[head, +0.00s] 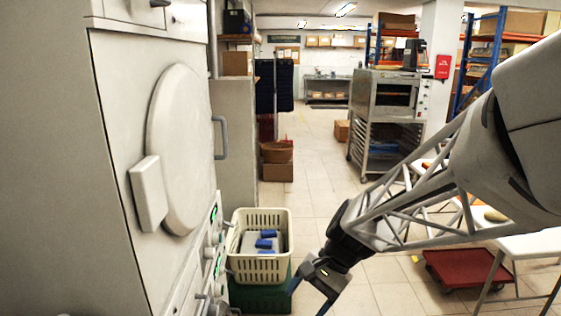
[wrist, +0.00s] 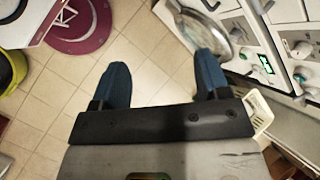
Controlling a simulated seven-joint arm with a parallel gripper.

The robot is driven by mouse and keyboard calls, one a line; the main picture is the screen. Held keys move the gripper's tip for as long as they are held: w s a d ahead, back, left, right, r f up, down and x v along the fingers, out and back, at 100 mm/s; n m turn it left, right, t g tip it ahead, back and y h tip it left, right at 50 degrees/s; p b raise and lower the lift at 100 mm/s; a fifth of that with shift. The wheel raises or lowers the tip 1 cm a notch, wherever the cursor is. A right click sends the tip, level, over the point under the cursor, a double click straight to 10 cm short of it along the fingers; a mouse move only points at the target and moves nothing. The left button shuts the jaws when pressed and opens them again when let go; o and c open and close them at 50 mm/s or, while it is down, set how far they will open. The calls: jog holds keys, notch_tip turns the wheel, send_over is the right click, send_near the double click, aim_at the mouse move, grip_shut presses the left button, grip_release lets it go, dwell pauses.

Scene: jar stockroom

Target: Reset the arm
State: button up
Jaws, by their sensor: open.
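My arm reaches in from the right of the head view, its lattice link sloping down to my gripper (head: 308,290) low in the middle. In the wrist view my gripper (wrist: 162,82) shows two blue fingers spread apart. Only tiled floor shows between them, and nothing is held. In the head view the gripper hangs just right of the cream basket, near the bottom edge. The fingertips there are partly cut off by the frame.
A large pale machine (head: 110,130) with a round door fills the left. A cream basket (head: 260,218) with blue-and-grey items sits on a green crate (head: 258,297). A white table (head: 535,243) and red dolly (head: 462,268) stand right. The central tiled aisle is open toward the oven rack (head: 385,115).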

jog(key=s+d+r+n+t+h, duration=0.2)
jog(key=s+d+r+n+h, duration=0.1)
jog(key=s+d, duration=0.3)
jog(key=s+d+r+n+t+h, duration=0.3)
jog(key=s+d+r, duration=0.1)
jog(key=s+d, duration=0.3)
jog(key=shift+s+r+h, duration=0.3)
dwell(0.9)
